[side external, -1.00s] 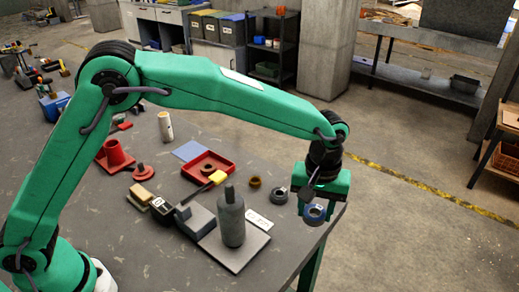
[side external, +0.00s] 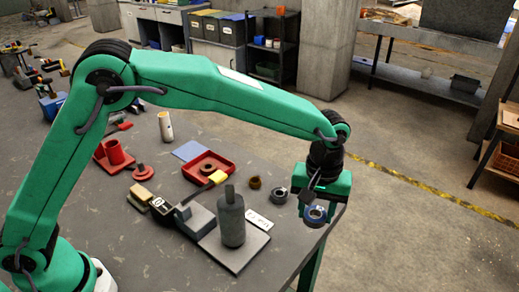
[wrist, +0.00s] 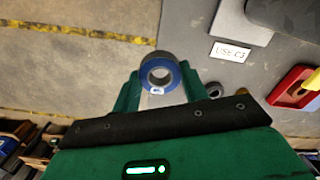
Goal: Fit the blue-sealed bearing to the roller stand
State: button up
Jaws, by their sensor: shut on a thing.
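The blue-sealed bearing (side external: 315,214) is a ring with a blue face and an open centre. My gripper (side external: 311,200) is shut on it and holds it at the table's right edge. In the wrist view the bearing (wrist: 158,75) sits between the green fingers, with its blue face and hole showing. The roller stand (side external: 231,220) is a grey upright cylinder with a narrower stub on top, on a flat grey plate (side external: 243,262). It stands left of my gripper, apart from the bearing. In the wrist view the plate (wrist: 240,22) shows only partly.
A grey ring (side external: 279,194) and a bronze ring (side external: 254,182) lie on the table behind the stand. A label card (side external: 258,220) reading "USE C3" lies between stand and gripper. A grey block (side external: 197,221) stands left of the roller. A red tray (side external: 225,162) lies farther back.

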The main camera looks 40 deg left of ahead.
dwell(0.3)
notch_tip(320, 180, up, 15)
send_over(229, 185)
jog(key=shift+s+f, duration=0.1)
jog(key=shift+f, duration=0.05)
jog(key=shift+f, duration=0.15)
jog(key=shift+f, duration=2.3)
jog(key=shift+f, duration=1.5)
dwell(0.8)
jog(key=o, duration=1.2)
jog(key=shift+c, duration=0.2)
